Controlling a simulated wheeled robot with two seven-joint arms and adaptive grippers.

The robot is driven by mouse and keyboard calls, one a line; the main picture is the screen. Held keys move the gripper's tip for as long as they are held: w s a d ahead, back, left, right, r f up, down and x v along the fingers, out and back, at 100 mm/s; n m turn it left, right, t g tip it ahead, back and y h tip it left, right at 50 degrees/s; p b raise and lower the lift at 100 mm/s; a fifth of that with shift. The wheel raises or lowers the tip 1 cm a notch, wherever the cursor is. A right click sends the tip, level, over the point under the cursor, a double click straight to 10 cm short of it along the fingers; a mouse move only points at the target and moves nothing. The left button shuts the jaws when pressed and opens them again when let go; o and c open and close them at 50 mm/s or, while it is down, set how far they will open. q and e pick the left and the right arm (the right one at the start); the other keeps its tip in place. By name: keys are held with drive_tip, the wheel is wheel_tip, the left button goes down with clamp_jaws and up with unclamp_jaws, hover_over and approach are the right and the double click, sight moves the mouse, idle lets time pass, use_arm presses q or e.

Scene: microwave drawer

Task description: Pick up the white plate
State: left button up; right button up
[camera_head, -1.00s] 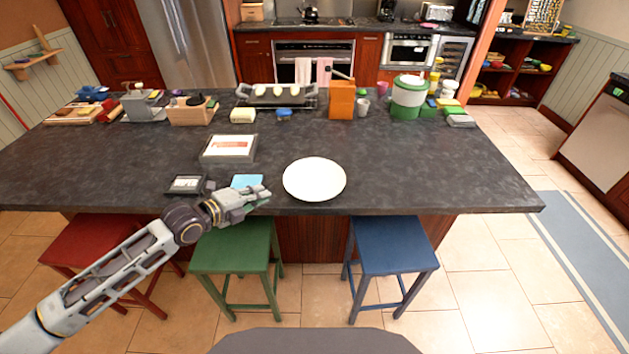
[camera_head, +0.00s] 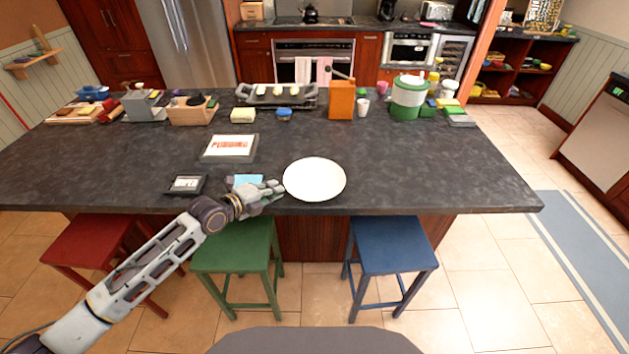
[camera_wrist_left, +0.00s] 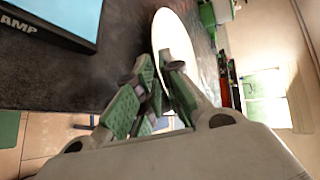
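The white plate (camera_head: 314,180) lies flat near the front edge of the dark counter. In the left wrist view the plate (camera_wrist_left: 174,37) shows edge-on beyond the fingers. My left gripper (camera_head: 278,188) is at the plate's left rim, low over the counter's front edge. In the left wrist view my left gripper (camera_wrist_left: 160,68) shows green-padded fingers with a narrow gap, partly overlapping the plate. Whether they touch the rim is not clear. My right gripper is not in view.
A blue-topped box (camera_head: 247,181) lies just behind my left gripper. A small framed item (camera_head: 186,185) and a larger framed picture (camera_head: 230,147) lie to the left. Stools stand below the counter's front edge. The counter right of the plate is clear.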

sight(286, 193)
use_arm(q)
drive_tip(key=shift+w+d, duration=0.1)
idle(0.4)
drive_tip(key=shift+p+x, duration=0.65)
drive_tip(key=shift+x, duration=1.85)
drive_tip(key=shift+f, duration=0.15)
clamp_jaws()
drive_tip(key=shift+r, duration=0.2)
wheel_tip(286, 193, up, 10)
drive_tip(key=b, duration=0.1)
drive_tip(key=shift+f, duration=0.1)
